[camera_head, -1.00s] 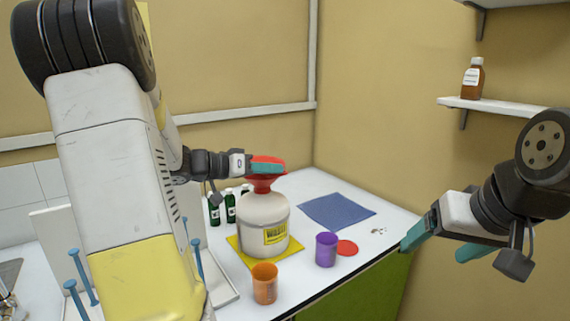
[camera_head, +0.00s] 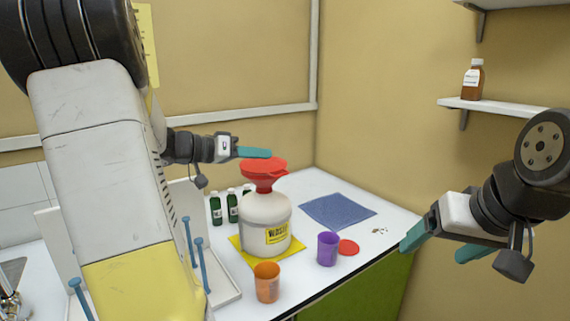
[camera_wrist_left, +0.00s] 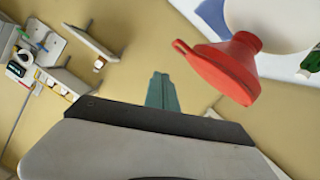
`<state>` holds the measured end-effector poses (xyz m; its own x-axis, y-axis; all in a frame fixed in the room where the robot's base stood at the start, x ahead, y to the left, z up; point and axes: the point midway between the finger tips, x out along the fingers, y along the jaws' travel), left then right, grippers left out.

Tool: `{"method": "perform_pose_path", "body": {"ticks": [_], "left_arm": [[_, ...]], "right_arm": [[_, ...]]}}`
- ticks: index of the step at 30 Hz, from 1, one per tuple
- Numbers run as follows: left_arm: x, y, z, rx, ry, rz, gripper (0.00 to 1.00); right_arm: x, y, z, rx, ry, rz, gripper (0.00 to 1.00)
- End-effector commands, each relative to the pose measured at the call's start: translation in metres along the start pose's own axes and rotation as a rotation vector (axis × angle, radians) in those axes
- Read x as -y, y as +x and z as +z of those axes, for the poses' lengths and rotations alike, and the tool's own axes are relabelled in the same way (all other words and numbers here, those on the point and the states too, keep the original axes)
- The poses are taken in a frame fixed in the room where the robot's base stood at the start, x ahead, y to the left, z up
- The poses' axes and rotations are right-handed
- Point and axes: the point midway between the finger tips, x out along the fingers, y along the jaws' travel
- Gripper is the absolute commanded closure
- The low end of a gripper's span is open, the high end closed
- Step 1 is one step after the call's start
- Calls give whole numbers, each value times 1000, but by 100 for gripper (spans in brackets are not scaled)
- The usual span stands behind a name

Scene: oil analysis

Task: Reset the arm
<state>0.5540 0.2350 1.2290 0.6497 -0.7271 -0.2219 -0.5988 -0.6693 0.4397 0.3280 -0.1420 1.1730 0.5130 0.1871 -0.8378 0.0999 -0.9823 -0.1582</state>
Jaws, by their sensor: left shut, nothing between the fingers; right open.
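My left gripper (camera_head: 254,152) is shut and empty, level with the top of the red funnel and just behind its rim. Its closed fingers also show in the left wrist view (camera_wrist_left: 161,92), apart from the funnel there. The red funnel (camera_head: 264,174) sits in the mouth of the white waste bottle (camera_head: 264,215), which stands on a yellow mat (camera_head: 294,250). The funnel shows large in the left wrist view (camera_wrist_left: 225,68). My right gripper (camera_head: 437,245) is open and empty, off the right edge of the table.
Green bottles (camera_head: 233,206) are behind the waste bottle. A blue cloth (camera_head: 338,210) lies at right. A brown bottle (camera_head: 473,79) is on a wall shelf (camera_head: 490,106).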

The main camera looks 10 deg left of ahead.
Motion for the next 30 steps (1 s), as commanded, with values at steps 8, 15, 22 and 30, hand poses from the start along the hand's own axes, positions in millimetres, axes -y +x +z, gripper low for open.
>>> {"method": "perform_pose_path", "body": {"ticks": [8,15,22,30], "left_arm": [[-3,-51,-1,-1,2,-1,100],[-22,-54,8,58,-27,14,100],[-119,-23,86,465,-190,-64,100],[-170,-50,163,669,-184,-468,100]], "right_arm": [[0,0,0,0,0,0,21],[0,0,0,0,0,0,21],[0,0,0,0,0,0,21],[0,0,0,0,0,0,21]]}}
